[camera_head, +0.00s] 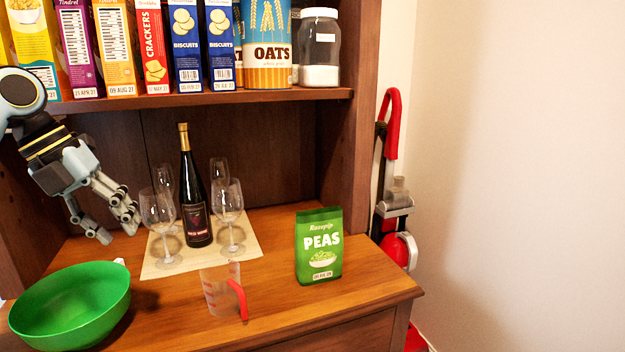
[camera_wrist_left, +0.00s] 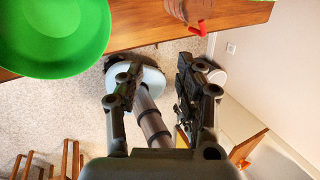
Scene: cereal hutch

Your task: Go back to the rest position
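My left gripper (camera_head: 118,232) hangs in front of the hutch at the left of the head view, below the shelf and above the counter, behind and to the right of the green bowl (camera_head: 60,306). Its fingers are apart with nothing between them. The left wrist view also shows the two fingers of my left gripper (camera_wrist_left: 160,78) spread and empty, with floor and parts of my own body beyond them. The bowl shows at the upper left there (camera_wrist_left: 45,35). My right gripper is in neither view.
The counter (camera_head: 270,310) holds a wine bottle (camera_head: 194,190) among several glasses on a mat (camera_head: 180,262), a measuring cup (camera_head: 215,292) and a green peas bag (camera_head: 319,250). Food boxes and jars crowd the shelf (camera_head: 215,98) above. A red vacuum cleaner (camera_head: 397,240) stands at right.

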